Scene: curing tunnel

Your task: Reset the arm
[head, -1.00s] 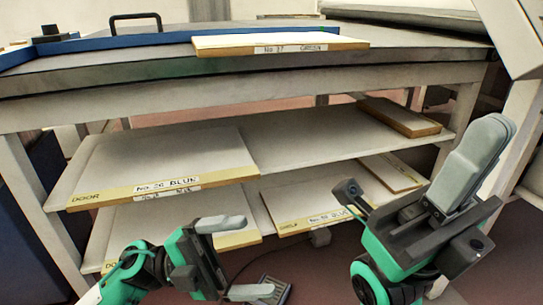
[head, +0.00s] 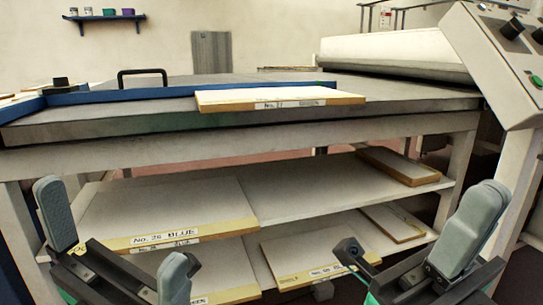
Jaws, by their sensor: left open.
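My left gripper (head: 116,246) is in the lower left of the head view, in front of the shelves. Its two grey fingers are wide apart with nothing between them. My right gripper (head: 468,230) is in the lower right, in front of the table's right end. Its two grey finger pads lie against each other, and I see nothing held between them. Both grippers point upward in the picture. Most of both arms is out of view below.
A large table (head: 420,103) spans the view, with a labelled board (head: 280,97) on its front edge and a blue bar (head: 190,91) behind. Shelves below hold several boards, including one labelled blue (head: 170,208). A control box (head: 490,60) stands at upper right.

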